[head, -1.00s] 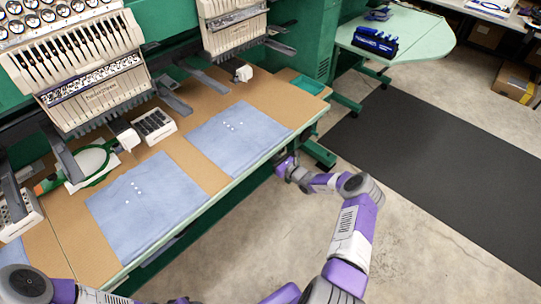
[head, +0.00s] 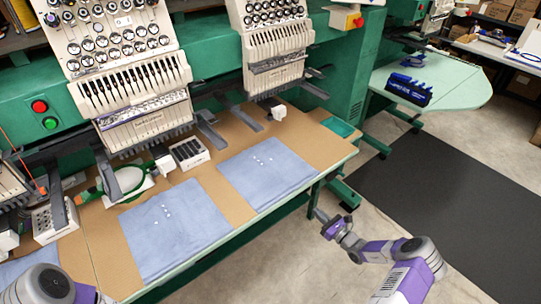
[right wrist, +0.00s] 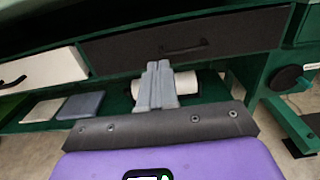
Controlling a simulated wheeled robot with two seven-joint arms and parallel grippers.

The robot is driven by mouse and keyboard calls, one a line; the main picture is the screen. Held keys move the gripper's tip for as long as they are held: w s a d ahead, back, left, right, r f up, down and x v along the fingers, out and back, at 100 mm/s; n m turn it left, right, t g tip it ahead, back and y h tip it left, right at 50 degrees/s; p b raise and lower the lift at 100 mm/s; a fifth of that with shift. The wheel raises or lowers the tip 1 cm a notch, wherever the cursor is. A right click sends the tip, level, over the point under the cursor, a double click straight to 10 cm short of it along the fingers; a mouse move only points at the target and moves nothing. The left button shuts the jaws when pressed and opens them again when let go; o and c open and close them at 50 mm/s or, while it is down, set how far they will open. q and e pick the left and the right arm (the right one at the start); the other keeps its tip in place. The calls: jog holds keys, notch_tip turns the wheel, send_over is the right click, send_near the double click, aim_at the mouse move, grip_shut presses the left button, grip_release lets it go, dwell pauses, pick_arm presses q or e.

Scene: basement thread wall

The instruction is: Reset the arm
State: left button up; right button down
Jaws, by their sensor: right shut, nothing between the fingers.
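My right gripper (head: 317,213) is in front of the table's front edge at the right end, below the tabletop, over the floor. In the right wrist view its two grey fingers (right wrist: 160,78) are together with nothing between them. They point at the under-table shelf and drawers, apart from them as far as I can tell. My left arm (head: 45,287) enters at the lower left of the head view; its gripper is outside the picture.
Two blue cloths (head: 172,228) (head: 266,174) lie flat on the brown table (head: 104,250) under the embroidery machine heads (head: 148,120). Below are a dark drawer (right wrist: 200,35) and a white drawer (right wrist: 40,68). Floor right of the table is clear, with a black mat (head: 450,195).

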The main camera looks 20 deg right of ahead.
jog(key=s+a+f+n+g+y, duration=0.2)
jog(key=a+n+g, duration=0.15)
jog(key=a, duration=0.45)
jog(key=s+a+f+n+g+y, duration=0.1)
jog(key=a+n+g+y, duration=0.2)
jog(key=a, duration=0.5)
jog(key=s+a+f+n+g+y, duration=0.2)
jog(key=a+n+g, duration=0.2)
jog(key=a, duration=0.4)
jog(key=s+a+n+g+h, duration=0.3)
jog(key=s+a+n, duration=0.2)
jog(key=s+n, duration=0.3)
jog(key=s+a+n+g+h, duration=0.3)
jog(key=s+n, duration=0.6)
jog(key=n, duration=0.3)
jog(key=shift+s+a+r+h, duration=0.3)
jog(key=shift+a+h, duration=0.3)
jog(key=shift+a, duration=0.6)
